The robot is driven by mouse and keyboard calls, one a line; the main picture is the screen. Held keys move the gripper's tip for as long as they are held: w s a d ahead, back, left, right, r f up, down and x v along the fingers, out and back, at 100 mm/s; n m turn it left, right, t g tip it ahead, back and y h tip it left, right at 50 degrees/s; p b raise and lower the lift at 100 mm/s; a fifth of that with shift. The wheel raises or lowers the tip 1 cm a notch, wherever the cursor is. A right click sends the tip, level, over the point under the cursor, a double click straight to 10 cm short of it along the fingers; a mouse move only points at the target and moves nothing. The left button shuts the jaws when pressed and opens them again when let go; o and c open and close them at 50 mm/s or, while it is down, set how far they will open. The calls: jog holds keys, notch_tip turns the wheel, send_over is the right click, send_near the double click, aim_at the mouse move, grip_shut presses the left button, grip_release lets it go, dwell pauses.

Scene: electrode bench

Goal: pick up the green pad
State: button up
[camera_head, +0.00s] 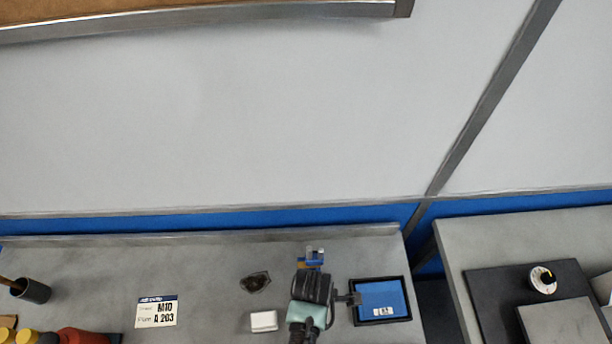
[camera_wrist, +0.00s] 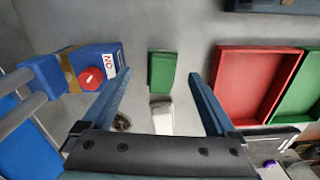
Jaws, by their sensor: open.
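The green pad (camera_wrist: 162,71) is a small rectangular block on the grey surface, seen in the wrist view. It lies between the lines of my gripper's two blue fingers, near the level of their tips in the picture. My gripper (camera_wrist: 158,76) is open, with clear space on both sides of the pad and nothing held. I cannot tell how high the fingers are above the surface. I cannot make out the green pad in the head view, where my dark and teal arm end covers part of the bench.
In the wrist view, a white block (camera_wrist: 162,114) lies just below the pad. A blue box with a red button (camera_wrist: 91,78) stands left; a red tray (camera_wrist: 222,88) and a green tray (camera_wrist: 287,108) lie right. The head view shows a label card (camera_head: 156,312) on the bench.

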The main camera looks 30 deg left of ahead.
jog(key=shift+s+f, duration=0.2)
jog(key=shift+f, duration=1.8)
jog(key=c, duration=1.5)
jog(key=shift+o, duration=0.2)
jog(key=shift+r, duration=0.1)
notch_tip(320, 180, up, 10)
jog(key=shift+f, duration=0.1)
